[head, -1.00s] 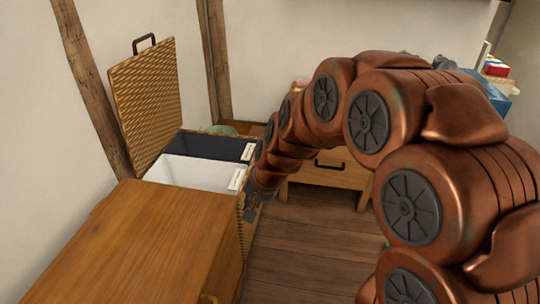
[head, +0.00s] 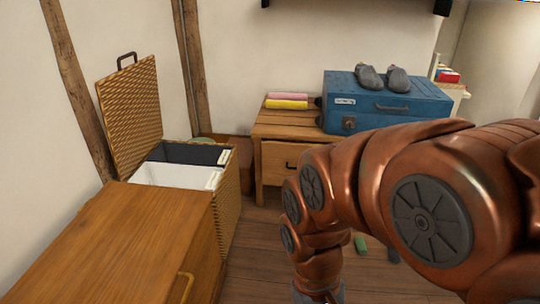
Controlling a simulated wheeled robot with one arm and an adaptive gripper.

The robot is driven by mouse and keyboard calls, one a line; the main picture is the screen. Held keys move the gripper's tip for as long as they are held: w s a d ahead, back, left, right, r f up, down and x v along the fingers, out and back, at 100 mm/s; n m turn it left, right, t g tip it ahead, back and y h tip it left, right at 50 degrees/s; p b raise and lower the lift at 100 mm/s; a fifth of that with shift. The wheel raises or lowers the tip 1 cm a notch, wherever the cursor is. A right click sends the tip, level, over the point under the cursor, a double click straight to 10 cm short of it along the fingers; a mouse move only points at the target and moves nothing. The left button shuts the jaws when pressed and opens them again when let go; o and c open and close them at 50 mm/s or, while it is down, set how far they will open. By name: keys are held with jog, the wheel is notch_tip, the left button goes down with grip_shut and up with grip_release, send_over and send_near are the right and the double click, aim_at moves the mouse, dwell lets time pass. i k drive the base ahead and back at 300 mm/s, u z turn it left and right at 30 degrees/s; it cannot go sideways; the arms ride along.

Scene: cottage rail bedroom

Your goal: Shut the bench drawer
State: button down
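The wooden bench (head: 262,131) stands against the back wall. Its drawer (head: 280,160) has a plain wooden front below the bench top. My arm covers the right part of the drawer front, including the handle, so how far the drawer stands out cannot be told. My copper arm comes in from the right, and its wrist points down at the bottom middle of the head view, in front of the bench. My gripper's fingers are cut off by the lower edge.
A blue trunk (head: 390,105) with grey slippers (head: 384,77) and pink and yellow rolls (head: 287,101) rest on the bench. An open wicker hamper (head: 228,205) and a wooden cabinet (head: 130,235) stand at left. A green object (head: 360,245) lies on the floor.

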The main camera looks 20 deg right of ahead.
aim_at(280, 157)
jog(key=z, duration=1.2)
jog(key=i, duration=1.05)
jog(key=u, duration=2.1)
